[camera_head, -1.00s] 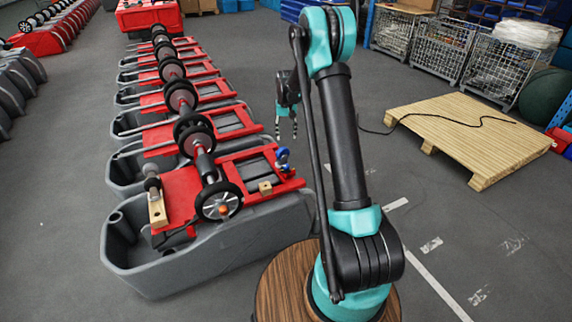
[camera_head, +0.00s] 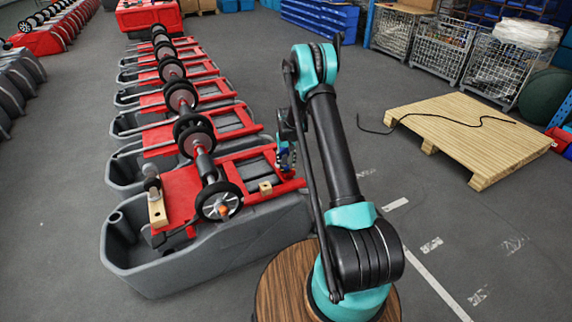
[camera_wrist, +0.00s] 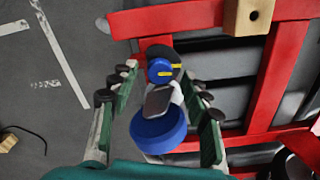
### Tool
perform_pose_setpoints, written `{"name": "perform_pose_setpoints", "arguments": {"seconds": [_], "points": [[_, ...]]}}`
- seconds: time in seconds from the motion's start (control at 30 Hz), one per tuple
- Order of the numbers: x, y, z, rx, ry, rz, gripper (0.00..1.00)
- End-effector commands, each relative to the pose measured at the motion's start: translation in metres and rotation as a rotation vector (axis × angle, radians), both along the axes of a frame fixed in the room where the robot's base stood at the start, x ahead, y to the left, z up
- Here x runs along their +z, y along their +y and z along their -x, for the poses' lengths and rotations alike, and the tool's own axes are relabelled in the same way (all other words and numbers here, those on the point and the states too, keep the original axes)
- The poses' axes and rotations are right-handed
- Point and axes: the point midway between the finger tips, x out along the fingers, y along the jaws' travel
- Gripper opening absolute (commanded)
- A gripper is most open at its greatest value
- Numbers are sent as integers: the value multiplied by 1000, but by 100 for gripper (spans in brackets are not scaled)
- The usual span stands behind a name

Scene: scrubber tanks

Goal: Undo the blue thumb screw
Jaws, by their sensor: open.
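In the wrist view a small round blue part with a yellow bar (camera_wrist: 160,70) sits between my fingertips, near the red frame's edge. A larger blue disc (camera_wrist: 158,132) lies nearer the camera, joined to it by a grey piece (camera_wrist: 160,100). I cannot tell for sure which blue part is the thumb screw's head. My gripper (camera_wrist: 163,78) is open, with one finger on each side of the blue parts and gaps visible. In the head view my gripper (camera_head: 286,152) is at the right corner of the nearest red frame and largely hides the blue parts.
The red frame (camera_head: 180,196) lies on a grey tank (camera_head: 225,252). A wooden block (camera_head: 265,188) sits on the frame close to my gripper. A wheeled axle (camera_head: 208,168) crosses it. More tanks stand behind. Floor right of my arm is clear up to a wooden pallet (camera_head: 470,140).

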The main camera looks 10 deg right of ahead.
Motion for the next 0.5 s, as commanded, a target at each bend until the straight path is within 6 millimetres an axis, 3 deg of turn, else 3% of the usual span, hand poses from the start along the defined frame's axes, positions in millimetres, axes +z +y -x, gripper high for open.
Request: {"name": "perform_pose_setpoints", "arguments": {"seconds": [0.13, 0.43, 0.5], "points": [[-10, 0, 0, 0, 0, 0, 47], [-13, 0, 0, 0, 0, 0, 47], [-13, 0, 0, 0, 0, 0, 41]]}}
